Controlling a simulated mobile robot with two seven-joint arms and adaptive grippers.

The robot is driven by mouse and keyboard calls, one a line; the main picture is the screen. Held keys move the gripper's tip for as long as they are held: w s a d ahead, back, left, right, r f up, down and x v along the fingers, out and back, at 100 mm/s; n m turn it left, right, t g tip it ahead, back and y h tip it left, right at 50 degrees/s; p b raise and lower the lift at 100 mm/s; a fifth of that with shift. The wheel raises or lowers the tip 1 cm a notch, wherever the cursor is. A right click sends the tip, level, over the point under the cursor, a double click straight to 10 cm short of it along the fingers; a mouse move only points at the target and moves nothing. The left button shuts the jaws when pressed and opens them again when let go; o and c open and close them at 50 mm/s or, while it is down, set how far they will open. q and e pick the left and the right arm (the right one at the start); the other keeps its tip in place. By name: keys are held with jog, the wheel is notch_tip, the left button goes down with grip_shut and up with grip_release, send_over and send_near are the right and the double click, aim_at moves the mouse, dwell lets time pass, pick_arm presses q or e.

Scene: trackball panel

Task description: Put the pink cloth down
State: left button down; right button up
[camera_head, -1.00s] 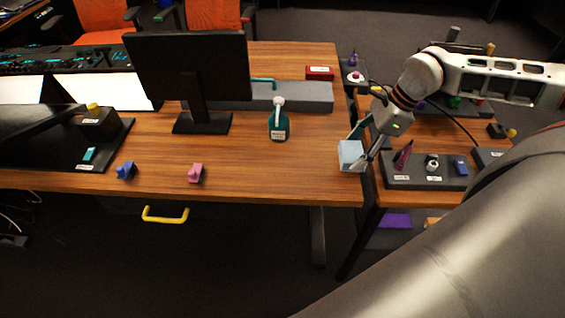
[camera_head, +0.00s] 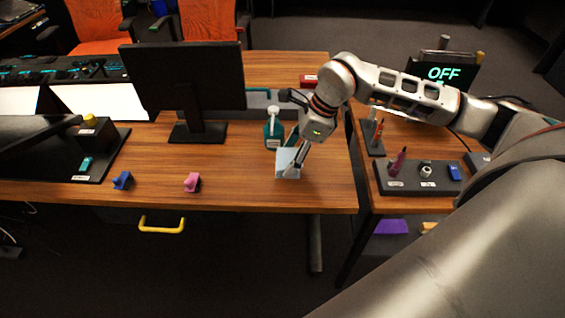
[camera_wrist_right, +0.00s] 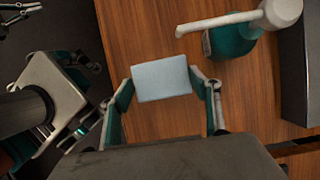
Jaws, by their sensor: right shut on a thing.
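No pink cloth shows. My right gripper (camera_head: 289,166) is shut on a flat, pale blue-white piece (camera_head: 287,156), perhaps a folded cloth. In the right wrist view the pale piece (camera_wrist_right: 162,79) sits between the two fingertips of my right gripper (camera_wrist_right: 164,84). It is over or on the bare wooden desk (camera_head: 235,170), near the front edge; I cannot tell if it touches the wood. A small pink object (camera_head: 192,182) lies at the desk's front edge, well left of the gripper.
A green spray bottle (camera_head: 272,133) with a white head stands just behind and left of the gripper. A monitor (camera_head: 187,90) and a blue object (camera_head: 122,181) are further left. A side table (camera_head: 400,205) with a dark tray is at right. Bare desk lies between pink object and gripper.

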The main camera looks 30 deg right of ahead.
aim_at(286, 158)
jog(key=shift+w+a, duration=0.25)
jog(key=shift+a, duration=0.15)
jog(key=x, duration=0.2)
jog(key=shift+w+a+f, duration=0.1)
jog(key=shift+a+f, duration=0.1)
jog(key=shift+a, duration=0.15)
jog(key=shift+w+d+f, duration=0.1)
jog(key=shift+f, duration=0.35)
pick_arm(q)
jog(key=shift+s, duration=0.35)
jog(key=shift+f, duration=0.1)
pick_arm(e)
jog(key=shift+f, duration=0.1)
jog(key=shift+f, duration=0.15)
pick_arm(q)
jog(key=shift+w, duration=0.2)
pick_arm(e)
jog(key=o, duration=1)
jog(key=shift+o, duration=0.2)
